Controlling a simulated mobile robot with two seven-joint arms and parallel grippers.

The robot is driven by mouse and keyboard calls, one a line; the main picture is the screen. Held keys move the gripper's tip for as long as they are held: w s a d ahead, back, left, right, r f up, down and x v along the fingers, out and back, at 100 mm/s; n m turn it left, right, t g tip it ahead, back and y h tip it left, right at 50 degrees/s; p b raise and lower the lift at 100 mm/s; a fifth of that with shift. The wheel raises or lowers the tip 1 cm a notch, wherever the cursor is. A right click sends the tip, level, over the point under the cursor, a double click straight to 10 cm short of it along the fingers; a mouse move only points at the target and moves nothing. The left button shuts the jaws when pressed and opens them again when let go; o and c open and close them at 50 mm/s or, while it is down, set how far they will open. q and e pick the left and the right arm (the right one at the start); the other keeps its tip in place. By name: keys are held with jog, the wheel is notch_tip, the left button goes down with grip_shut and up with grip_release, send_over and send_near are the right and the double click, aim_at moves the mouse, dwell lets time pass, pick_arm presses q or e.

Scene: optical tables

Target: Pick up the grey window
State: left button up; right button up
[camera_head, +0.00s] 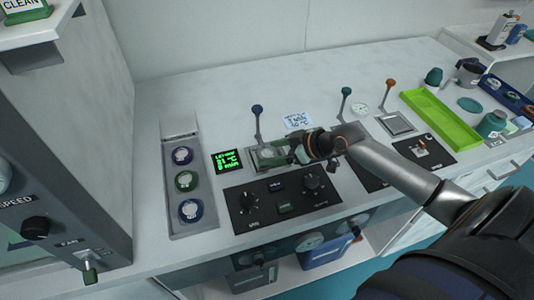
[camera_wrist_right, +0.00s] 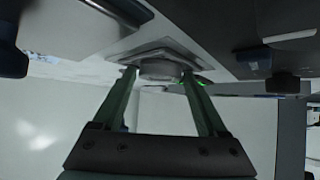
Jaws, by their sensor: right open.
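The grey window appears to be the round grey disc (camera_wrist_right: 158,70) on a square grey plate (camera_wrist_right: 176,50) in the right wrist view. In the head view the same plate (camera_head: 262,160) lies behind the black control panel, partly covered by my right gripper, and the disc cannot be made out there. My right gripper (camera_head: 286,156) is over this plate. In the wrist view its two greenish fingers (camera_wrist_right: 158,75) are apart, with tips at either side of the disc; whether they touch it I cannot tell. My left gripper is not in view.
A grey tray (camera_head: 170,145) with three round ringed pieces lies at left. A blue-knobbed lever (camera_head: 257,111) and a green-lit display (camera_head: 227,161) stand near the plate. A second square plate (camera_head: 396,123) and a lime green tray (camera_head: 440,120) are at right. Bare tabletop lies behind.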

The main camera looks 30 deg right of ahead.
jog(key=shift+c, duration=0.2)
jog(key=c, duration=1)
jog(key=shift+r, duration=0.1)
